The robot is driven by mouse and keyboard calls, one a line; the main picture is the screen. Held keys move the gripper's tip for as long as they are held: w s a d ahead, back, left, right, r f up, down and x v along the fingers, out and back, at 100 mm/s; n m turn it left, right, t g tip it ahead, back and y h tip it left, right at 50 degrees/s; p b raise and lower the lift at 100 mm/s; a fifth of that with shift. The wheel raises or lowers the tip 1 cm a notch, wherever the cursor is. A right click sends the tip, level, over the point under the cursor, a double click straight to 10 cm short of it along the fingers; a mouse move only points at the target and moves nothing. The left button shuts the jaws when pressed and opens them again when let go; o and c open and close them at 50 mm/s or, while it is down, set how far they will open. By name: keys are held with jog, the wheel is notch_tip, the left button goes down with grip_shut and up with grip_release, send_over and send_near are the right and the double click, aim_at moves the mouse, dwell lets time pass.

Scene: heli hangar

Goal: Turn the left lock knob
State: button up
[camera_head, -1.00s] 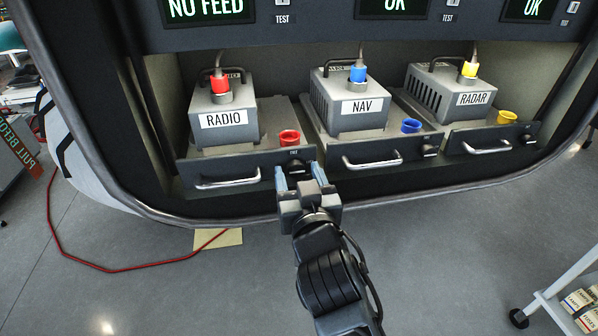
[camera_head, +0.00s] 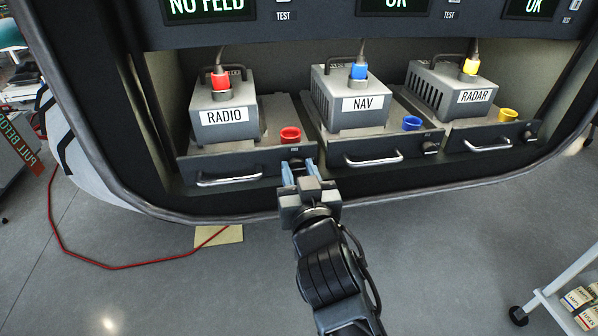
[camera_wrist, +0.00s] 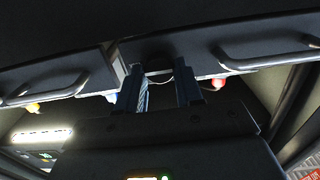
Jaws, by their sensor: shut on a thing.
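The left lock knob (camera_head: 297,163) is a small dark knob at the right end of the RADIO tray's front panel (camera_head: 245,166). My gripper (camera_head: 299,170) is at this panel, with its two blue-grey fingers on either side of the knob and shut on it. The fingers hide part of the knob. In the wrist view, my gripper's fingers (camera_wrist: 164,92) reach up to the dark knob (camera_wrist: 159,66) between two tray handles; this view is dark and its contact hard to make out.
The RADIO tray's handle (camera_head: 229,180) is left of my gripper, and a red cap (camera_head: 290,135) sits just above it. NAV (camera_head: 362,104) and RADAR (camera_head: 470,97) units stand to the right. The bay's curved lower rim (camera_head: 230,220) runs below. A cart (camera_head: 560,290) stands at the lower right.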

jog(key=shift+n, duration=0.3)
jog(key=n+p, duration=0.1)
jog(key=n, duration=0.2)
jog(key=shift+n, duration=0.3)
jog(key=n+p, duration=0.1)
jog(key=n, duration=0.3)
jog(key=shift+a+n, duration=0.1)
jog(key=shift+n, duration=0.2)
jog(key=n+p, duration=0.2)
jog(key=n, duration=0.3)
jog(key=shift+a+f+n+p, duration=0.15)
jog(key=shift+n+p, duration=0.75)
jog(key=shift+n, duration=1.2)
jog(key=shift+s, duration=0.1)
jog(key=o, duration=1)
